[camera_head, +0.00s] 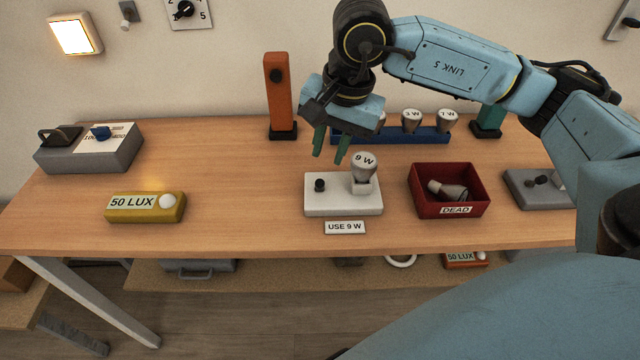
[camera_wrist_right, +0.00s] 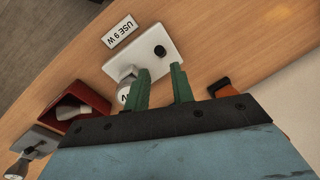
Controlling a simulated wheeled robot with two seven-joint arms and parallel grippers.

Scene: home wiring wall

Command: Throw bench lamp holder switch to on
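The bench lamp holder (camera_head: 340,207) is a white block on the table with a 9 W bulb (camera_head: 364,164) seated at its right. Its switch (camera_head: 319,185) is a small black knob on the left part of the top. My right gripper (camera_head: 330,156) hangs above and behind the holder, its two green fingers apart and empty. In the right wrist view the holder (camera_wrist_right: 123,63) and its switch (camera_wrist_right: 160,51) show beyond the open fingertips (camera_wrist_right: 161,68); one finger partly covers the bulb (camera_wrist_right: 124,95). I cannot tell the switch's position. My left gripper is not in view.
A red DEAD bin (camera_head: 450,212) with bulbs stands right of the holder, a blue bulb rack (camera_head: 400,136) behind. An orange post (camera_head: 277,100) stands back left. A yellow 50 LUX box (camera_head: 145,208) and a grey box (camera_head: 90,155) are left. A USE 9 W label (camera_head: 345,227) lies in front.

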